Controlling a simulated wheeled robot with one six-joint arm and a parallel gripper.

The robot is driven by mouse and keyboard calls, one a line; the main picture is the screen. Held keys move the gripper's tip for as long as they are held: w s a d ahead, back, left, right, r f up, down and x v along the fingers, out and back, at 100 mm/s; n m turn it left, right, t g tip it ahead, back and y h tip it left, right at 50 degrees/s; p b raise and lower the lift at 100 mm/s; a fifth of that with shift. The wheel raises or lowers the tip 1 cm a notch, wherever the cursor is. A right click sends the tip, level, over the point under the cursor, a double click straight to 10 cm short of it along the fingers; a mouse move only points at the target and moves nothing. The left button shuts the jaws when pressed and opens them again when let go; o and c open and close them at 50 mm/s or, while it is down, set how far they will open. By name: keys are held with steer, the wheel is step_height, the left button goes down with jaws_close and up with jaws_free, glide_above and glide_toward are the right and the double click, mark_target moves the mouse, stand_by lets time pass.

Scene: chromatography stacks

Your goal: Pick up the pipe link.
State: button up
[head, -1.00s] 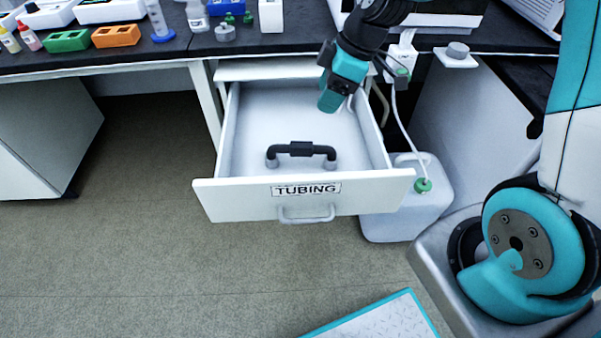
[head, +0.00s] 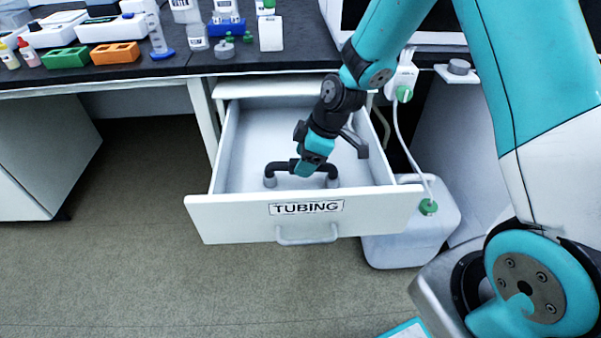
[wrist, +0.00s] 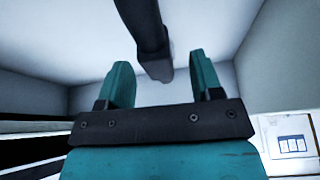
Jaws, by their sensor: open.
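The pipe link (head: 277,168) is a dark U-shaped piece with grey ends, lying in the open drawer marked TUBING. My gripper (head: 303,171) reaches down into the drawer and hides the link's middle in the head view. In the wrist view my gripper (wrist: 162,72) is open, with its two teal fingers apart. A dark bar, seemingly the pipe link (wrist: 150,38), runs from the top edge down to between the fingertips. I cannot tell whether either finger touches it.
The open drawer (head: 220,214) has white walls around my gripper, with free floor inside at left. A white jug (head: 405,246) with a green cap and tube stands right of it. The dark bench (head: 150,68) above carries several racks and bottles.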

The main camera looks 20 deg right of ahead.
steer(key=b+x, duration=0.1)
steer(key=x, duration=0.3)
steer(key=shift+w, duration=0.1)
jaws_close()
steer(key=shift+r, duration=0.1)
